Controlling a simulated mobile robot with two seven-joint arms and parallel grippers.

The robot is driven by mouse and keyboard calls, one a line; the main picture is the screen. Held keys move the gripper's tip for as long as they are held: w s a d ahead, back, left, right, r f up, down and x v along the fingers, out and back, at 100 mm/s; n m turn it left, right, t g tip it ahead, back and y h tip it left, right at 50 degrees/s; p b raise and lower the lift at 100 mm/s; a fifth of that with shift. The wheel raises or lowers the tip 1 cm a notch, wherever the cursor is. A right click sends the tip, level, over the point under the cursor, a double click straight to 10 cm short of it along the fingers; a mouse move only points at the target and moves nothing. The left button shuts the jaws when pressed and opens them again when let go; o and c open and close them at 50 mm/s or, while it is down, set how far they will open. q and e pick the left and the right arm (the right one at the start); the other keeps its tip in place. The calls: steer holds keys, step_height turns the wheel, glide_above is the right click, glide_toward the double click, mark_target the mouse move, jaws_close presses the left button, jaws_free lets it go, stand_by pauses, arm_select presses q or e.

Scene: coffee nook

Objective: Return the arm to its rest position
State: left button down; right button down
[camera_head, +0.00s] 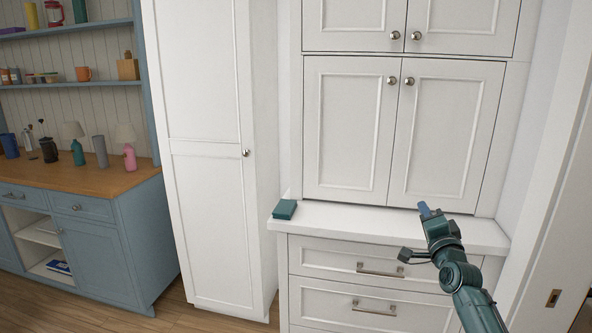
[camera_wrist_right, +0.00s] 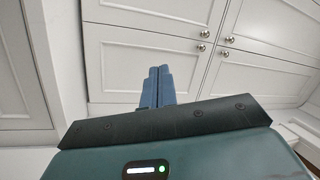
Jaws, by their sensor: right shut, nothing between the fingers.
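My right arm comes in from the lower right of the head view. Its gripper (camera_head: 425,210) is in front of the white cabinet doors, just above the white counter ledge. In the right wrist view the two blue fingers (camera_wrist_right: 158,86) lie together with nothing between them, pointing toward the shut cabinet doors. I cannot tell from the pictures how far the fingertips are from the doors. My left gripper is in neither view.
A small teal box (camera_head: 284,209) lies at the left end of the white ledge (camera_head: 345,220). Drawers with metal handles (camera_head: 380,271) are below. A tall white cabinet (camera_head: 205,170) stands left of it. A blue sideboard (camera_head: 100,235) with lamps and vases is farther left. A door frame (camera_head: 548,150) is close on the right.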

steer(key=s+d+f+n+g+h, duration=0.25)
steer(key=d+f+n, duration=0.2)
steer(key=n, duration=1.05)
steer(key=s+a+f+n+g+y, duration=0.1)
steer(key=s+a+f+g+y, duration=0.1)
steer(key=s+a+f, duration=0.5)
steer(key=s+a+f+n+g+y, duration=0.15)
steer(key=s+a+f, duration=0.25)
steer(key=s+f, duration=0.7)
steer(key=s+a+f+g, duration=0.1)
steer(key=s+a+f, duration=0.2)
steer(key=s, duration=0.4)
steer(key=s+a+f+m+g+y, duration=0.1)
steer(key=s+a+f, duration=0.2)
steer(key=s, duration=0.4)
steer(key=s+a+f+g+y, duration=0.1)
steer(key=s+a+f+g, duration=0.1)
steer(key=s, duration=0.5)
steer(key=shift+s+a+f+m, duration=0.2)
steer(key=shift+a+f+m, duration=0.25)
steer(key=shift+f, duration=0.3)
